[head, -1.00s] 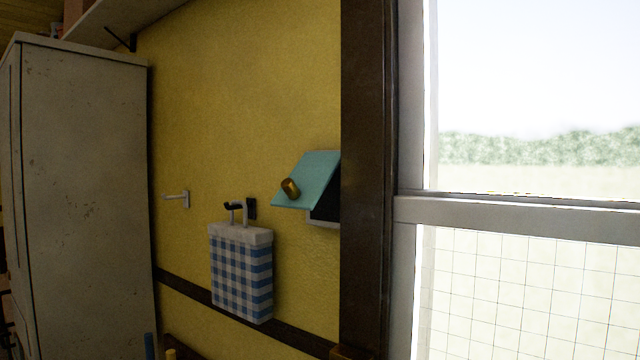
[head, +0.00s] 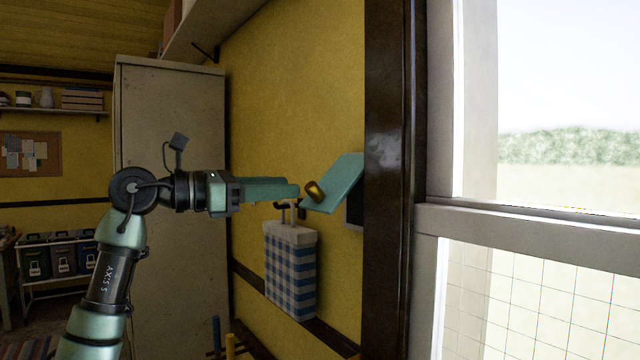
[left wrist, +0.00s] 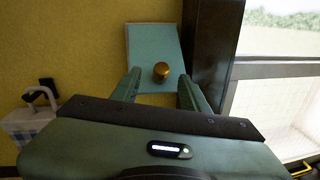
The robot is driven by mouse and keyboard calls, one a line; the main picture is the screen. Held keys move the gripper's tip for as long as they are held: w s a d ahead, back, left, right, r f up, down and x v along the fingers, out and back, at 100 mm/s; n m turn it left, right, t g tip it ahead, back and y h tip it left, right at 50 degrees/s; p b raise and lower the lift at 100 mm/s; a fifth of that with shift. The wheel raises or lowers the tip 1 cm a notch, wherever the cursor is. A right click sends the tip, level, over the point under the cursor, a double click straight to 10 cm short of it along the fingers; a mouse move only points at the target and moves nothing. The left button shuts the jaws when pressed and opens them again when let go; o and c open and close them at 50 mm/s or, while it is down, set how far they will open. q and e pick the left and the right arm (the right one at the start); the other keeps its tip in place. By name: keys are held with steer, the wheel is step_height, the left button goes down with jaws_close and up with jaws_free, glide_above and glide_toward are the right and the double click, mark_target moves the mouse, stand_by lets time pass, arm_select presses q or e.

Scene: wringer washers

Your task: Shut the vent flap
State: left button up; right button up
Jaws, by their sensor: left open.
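The vent flap (head: 338,186) is a teal panel hinged at its top on the yellow wall, tilted out with its lower edge away from the wall. A dark opening (head: 354,208) shows behind it. A brass knob (head: 315,190) sits near its lower edge. My left gripper (head: 298,190) points right, just left of the knob in the head view. In the left wrist view the flap (left wrist: 152,45) and knob (left wrist: 161,70) lie ahead, between the two open fingers (left wrist: 158,82). Whether the fingers touch the flap cannot be told. My right gripper is not in view.
A blue-checked cloth bag (head: 290,270) hangs on a hook below the flap. A dark wooden post (head: 390,150) and a window (head: 545,215) are right of it. A tall grey cabinet (head: 165,110) stands behind my left arm.

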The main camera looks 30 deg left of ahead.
mark_target(307, 186)
arm_select(q)
steer(key=p+x, duration=0.1)
steer(key=x, duration=0.2)
steer(key=shift+w+r, duration=0.1)
steer(key=shift+w, duration=0.1)
steer(key=x, duration=0.1)
steer(key=p+x, duration=0.1)
steer(key=shift+w+d, duration=0.1)
steer(key=shift+d, duration=0.3)
steer(key=shift+w+d, duration=0.15)
steer(key=shift+w, duration=0.05)
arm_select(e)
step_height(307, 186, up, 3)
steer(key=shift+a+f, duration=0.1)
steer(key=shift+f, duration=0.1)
arm_select(q)
jaws_close()
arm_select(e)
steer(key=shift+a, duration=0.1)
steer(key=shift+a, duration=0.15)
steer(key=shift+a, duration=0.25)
